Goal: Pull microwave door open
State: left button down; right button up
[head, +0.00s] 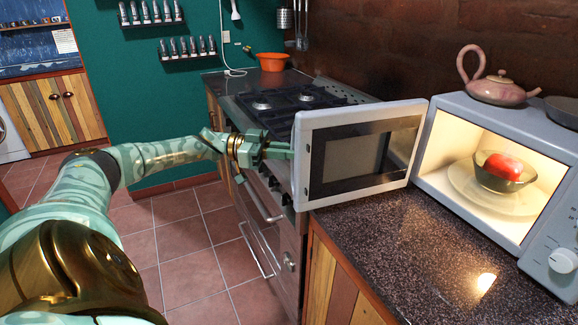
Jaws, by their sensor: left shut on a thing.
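The microwave (451,180) stands on the dark speckled counter at the right, with its lit inside in plain view. Its white-framed door (356,150) with a dark window stands wide open, swung out to the left toward the stove. Inside the microwave, a glass bowl (496,181) with a red food item sits on the glass turntable. My left gripper (280,150) is at the door's free left edge, its fingers shut there. The door's handle is not clearly visible and the fingertips' exact contact is hard to make out. My right gripper does not show.
A pink teapot (498,89) and a dark pan (563,110) rest on top of the microwave. The gas stove (275,106) is just behind and left of the door. An orange bowl (271,62) stands farther back. The counter (405,250) in front is clear.

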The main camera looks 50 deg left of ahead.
pick_arm(q)
jog(key=shift+w+a+r, duration=0.15)
jog(key=shift+w+a, duration=0.05)
jog(key=shift+w, duration=0.1)
jog(key=c, duration=1.7)
grip_release()
jog(key=shift+o, duration=1.2)
jog(key=shift+w+d, duration=0.3)
jog(key=shift+w, duration=0.05)
jog(key=b+v, duration=0.2)
jog(key=v, duration=1.4)
jog(key=shift+s+a, duration=0.15)
jog(key=shift+a, duration=0.1)
